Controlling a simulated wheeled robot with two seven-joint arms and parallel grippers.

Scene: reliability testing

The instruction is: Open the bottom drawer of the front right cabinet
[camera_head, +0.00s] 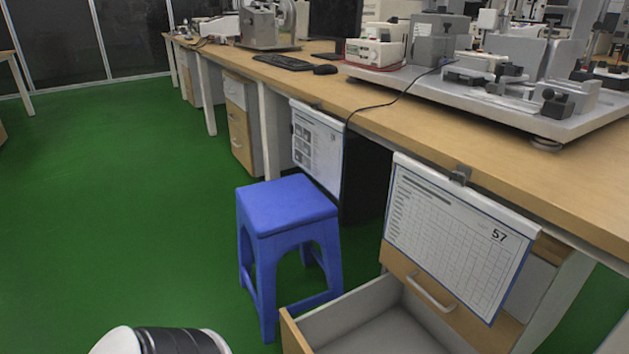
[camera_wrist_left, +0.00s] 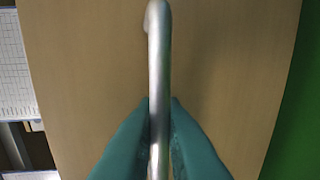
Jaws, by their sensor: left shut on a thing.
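The front right cabinet (camera_head: 555,300) stands under the long table. Its bottom drawer (camera_head: 345,312) is pulled out, and the empty-looking grey inside shows. The drawer's wooden front (camera_head: 292,333) is seen edge-on and cut off by the picture's lower edge. In the left wrist view, my left gripper (camera_wrist_left: 160,104) has teal fingers shut on a silver bar handle (camera_wrist_left: 159,50) on a wooden front panel (camera_wrist_left: 85,60). In the head view only a part of my left arm (camera_head: 165,341) shows at the bottom; its gripper is out of that picture. My right gripper is in neither view.
A blue stool (camera_head: 288,210) stands left of the open drawer, close to it. A clipboard sheet (camera_head: 455,235) hangs over the cabinet's upper front, where another handle (camera_head: 432,292) shows. The table (camera_head: 400,112) bears equipment. Green floor (camera_head: 120,210) is free at the left.

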